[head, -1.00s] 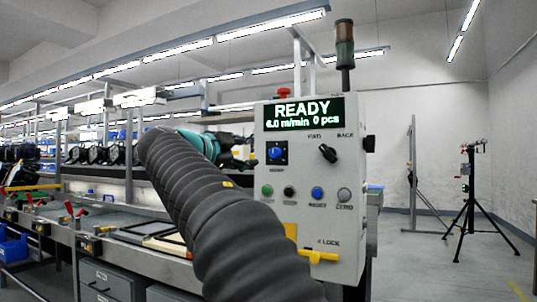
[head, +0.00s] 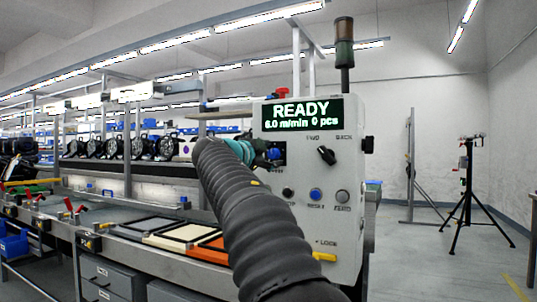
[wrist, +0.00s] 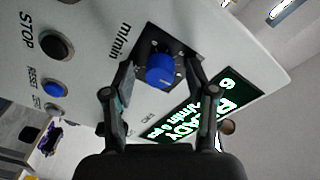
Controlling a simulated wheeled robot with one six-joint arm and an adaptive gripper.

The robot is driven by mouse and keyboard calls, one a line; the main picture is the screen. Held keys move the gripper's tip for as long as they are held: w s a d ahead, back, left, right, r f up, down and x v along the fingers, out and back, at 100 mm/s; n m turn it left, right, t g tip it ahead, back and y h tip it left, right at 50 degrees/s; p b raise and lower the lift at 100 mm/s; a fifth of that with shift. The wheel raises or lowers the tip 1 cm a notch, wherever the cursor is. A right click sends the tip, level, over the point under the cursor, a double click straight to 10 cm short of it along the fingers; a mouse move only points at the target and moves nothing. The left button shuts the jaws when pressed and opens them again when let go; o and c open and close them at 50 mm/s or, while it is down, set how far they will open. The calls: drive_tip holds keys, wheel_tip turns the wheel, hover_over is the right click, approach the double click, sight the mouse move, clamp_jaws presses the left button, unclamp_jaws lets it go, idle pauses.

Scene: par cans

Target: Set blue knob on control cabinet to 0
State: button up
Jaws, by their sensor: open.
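The control cabinet (head: 352,232) is a light grey box with a green-lit display (head: 302,112) reading READY, 6.0 m/min, 0 pcs. The blue knob (wrist: 161,70) sits on a dark square plate on its face, and its top shows in the head view (head: 274,154) beside my arm. My gripper (wrist: 160,95) is open, with one finger on each side of the knob in the wrist view. I cannot tell whether the fingers touch it. The knob's scale and pointer are not readable. In the head view my arm hides the gripper's fingers.
A black selector (head: 326,156) is right of the knob. A blue RESET button (head: 316,195), a grey ZERO button (head: 342,197) and a black STOP button (wrist: 56,45) lie below. A yellow lock handle (head: 324,257) sticks out lower down. A conveyor with framed trays (head: 150,225) runs left.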

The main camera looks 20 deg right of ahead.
clamp_jaws()
